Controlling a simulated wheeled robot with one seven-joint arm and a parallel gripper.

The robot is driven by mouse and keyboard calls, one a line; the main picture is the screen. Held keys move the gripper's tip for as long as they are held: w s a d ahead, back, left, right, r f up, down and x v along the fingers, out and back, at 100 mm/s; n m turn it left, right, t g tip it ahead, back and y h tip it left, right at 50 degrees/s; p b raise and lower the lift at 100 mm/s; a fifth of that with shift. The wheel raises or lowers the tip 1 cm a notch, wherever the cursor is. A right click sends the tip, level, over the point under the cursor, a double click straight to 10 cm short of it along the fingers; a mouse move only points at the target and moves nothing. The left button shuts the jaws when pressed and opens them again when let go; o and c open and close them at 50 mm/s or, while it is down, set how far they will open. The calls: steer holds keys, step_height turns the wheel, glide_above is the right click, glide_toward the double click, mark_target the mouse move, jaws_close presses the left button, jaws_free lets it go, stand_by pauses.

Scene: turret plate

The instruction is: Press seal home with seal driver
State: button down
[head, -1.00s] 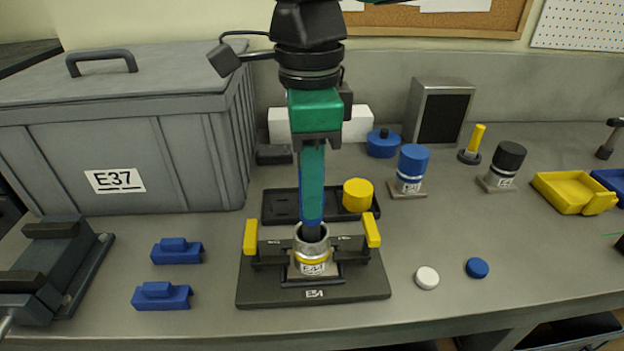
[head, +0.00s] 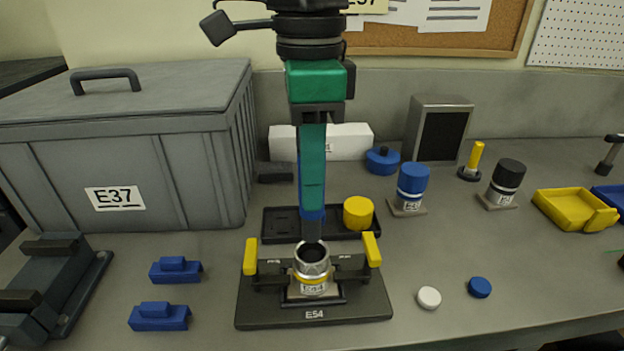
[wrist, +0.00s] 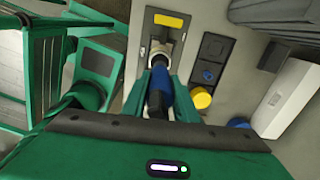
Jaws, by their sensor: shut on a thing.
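My gripper (head: 312,205) is shut on the seal driver, whose blue handle shows between the green fingers in the wrist view (wrist: 159,92). In the head view its dark lower end (head: 313,239) hangs upright just above and slightly behind the metal housing. The housing (head: 312,274) is a silver ring with a yellow band and a label, upright in a black fixture (head: 262,314) marked E54. Yellow clamps (head: 251,257) (head: 371,250) stand at both sides. The housing's dark open bore is visible. I cannot make out the seal in it.
A black tray (head: 284,222) with a yellow cylinder (head: 358,213) lies behind the fixture. Blue blocks (head: 160,317) (head: 176,270) lie left, before a large grey bin (head: 190,165). White and blue discs (head: 429,298) (head: 480,287) lie right. Blue-topped and black-topped cylinders (head: 411,185) (head: 507,180) stand behind.

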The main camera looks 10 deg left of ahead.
steer(key=shift+r, duration=1.6)
